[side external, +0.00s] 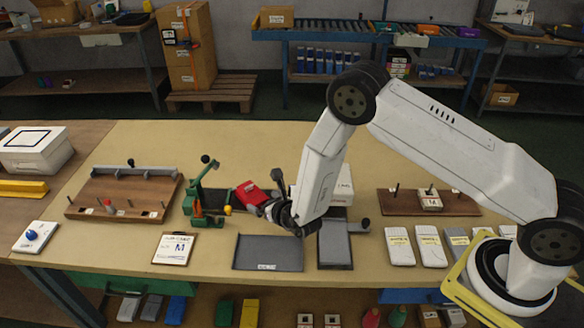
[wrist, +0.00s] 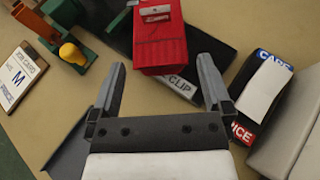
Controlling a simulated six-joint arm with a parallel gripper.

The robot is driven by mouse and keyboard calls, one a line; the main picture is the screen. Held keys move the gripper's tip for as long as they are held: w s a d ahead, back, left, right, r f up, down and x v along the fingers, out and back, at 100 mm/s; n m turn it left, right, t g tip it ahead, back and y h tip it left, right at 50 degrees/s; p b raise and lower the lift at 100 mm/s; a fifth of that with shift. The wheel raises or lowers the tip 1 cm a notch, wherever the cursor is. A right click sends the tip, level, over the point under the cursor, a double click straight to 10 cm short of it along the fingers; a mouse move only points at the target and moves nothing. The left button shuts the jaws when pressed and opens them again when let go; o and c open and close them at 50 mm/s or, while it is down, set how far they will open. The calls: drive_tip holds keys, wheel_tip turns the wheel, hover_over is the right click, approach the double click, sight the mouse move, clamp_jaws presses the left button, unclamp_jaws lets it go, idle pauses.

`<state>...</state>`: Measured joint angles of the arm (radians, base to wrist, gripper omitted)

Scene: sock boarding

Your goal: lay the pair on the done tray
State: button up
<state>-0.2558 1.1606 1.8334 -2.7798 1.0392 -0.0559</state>
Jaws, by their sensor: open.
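A red bundle or box (side external: 251,193) with a pale label lies on a dark tray; I cannot tell whether it is the pair. In the wrist view the red item (wrist: 161,40) sits just beyond my fingertips, on a dark tray (wrist: 222,50) marked CLIP. My gripper (wrist: 162,64) is open, its fingers apart and nothing held between them. In the side view my gripper (side external: 264,207) is low beside the red item. An empty dark grey tray (side external: 268,250) with a small unreadable label lies at the front; I cannot tell whether it is the done tray.
A green stand (side external: 199,195) with a yellow knob is left of the red item. A clipboard marked M (side external: 174,248) lies at front left. A grey pad (side external: 335,243) is right of the empty tray. White packs (side external: 399,246) lie further right. A wooden pegged board (side external: 125,195) is left.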

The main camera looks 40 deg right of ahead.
sight(254, 196)
drive_tip(key=shift+w+f, duration=0.25)
drive_tip(key=shift+w, duration=0.4)
drive_tip(key=shift+w, duration=0.1)
drive_tip(key=shift+x, duration=2.5)
drive_tip(key=c, duration=1.1)
drive_tip(key=shift+r, duration=0.15)
